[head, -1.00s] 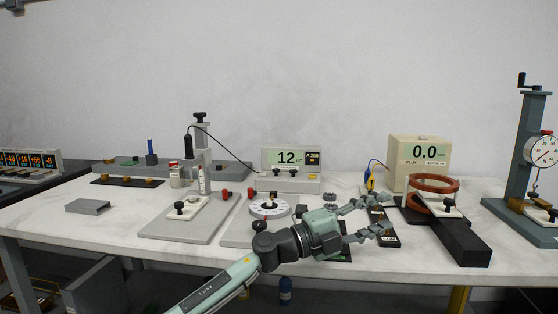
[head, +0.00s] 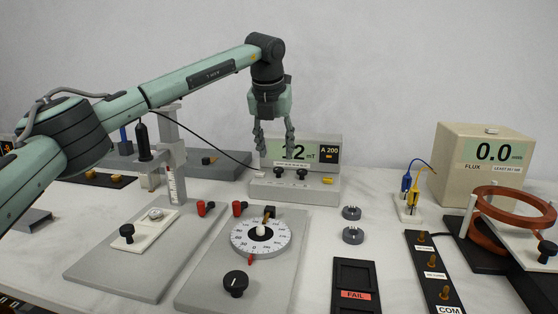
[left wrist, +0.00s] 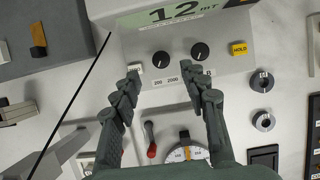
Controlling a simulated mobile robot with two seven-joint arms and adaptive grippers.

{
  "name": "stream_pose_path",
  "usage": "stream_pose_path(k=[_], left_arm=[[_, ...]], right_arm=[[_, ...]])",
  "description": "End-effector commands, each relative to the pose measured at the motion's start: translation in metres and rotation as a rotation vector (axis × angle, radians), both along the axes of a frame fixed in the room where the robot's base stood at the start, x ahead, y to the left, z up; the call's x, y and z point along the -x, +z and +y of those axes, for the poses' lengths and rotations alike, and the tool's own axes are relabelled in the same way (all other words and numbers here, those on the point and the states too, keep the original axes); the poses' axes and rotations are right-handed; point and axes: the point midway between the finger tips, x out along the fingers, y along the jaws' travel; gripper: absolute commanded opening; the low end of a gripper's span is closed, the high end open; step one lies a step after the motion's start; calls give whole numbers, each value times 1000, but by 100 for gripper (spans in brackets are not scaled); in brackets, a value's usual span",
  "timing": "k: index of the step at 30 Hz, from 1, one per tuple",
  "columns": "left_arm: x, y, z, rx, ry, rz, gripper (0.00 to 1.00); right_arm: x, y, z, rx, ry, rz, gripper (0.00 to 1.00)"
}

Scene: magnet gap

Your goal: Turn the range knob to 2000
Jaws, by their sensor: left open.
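The meter (head: 262,191) is a grey box at the back of the table, with a screen reading 12 mT and A 200 in the head view. Two black knobs stand on its front panel: the left knob (left wrist: 161,59), with the label "200 2000" below it, and the right knob (left wrist: 200,52). The left knob (head: 278,172) and right knob (head: 302,174) also show in the head view. My left gripper (head: 276,150) is open and empty, pointing down above the meter; its fingers (left wrist: 161,76) partly cover the panel labels. My right gripper is not in view.
A dial plate (head: 270,238) stands in front of the meter, with a red post (head: 238,208) beside it. A black cable runs to the meter from the left stand. A yellow HOLD button (left wrist: 238,48) is right of the knobs.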

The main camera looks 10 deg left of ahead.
Motion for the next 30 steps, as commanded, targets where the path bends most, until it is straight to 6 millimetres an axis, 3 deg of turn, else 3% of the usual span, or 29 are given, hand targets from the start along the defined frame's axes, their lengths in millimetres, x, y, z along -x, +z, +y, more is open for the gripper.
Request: stream_pose_path(k=[9,20,30], left_arm=[[-17,-40,-1,2,-2,1,44],[-19,-46,-1,3,-2,-1,44],[-19,-46,-1,4,-4,-1,2]], right_arm=[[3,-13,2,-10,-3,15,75],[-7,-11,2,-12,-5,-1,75],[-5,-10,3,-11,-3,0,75]])
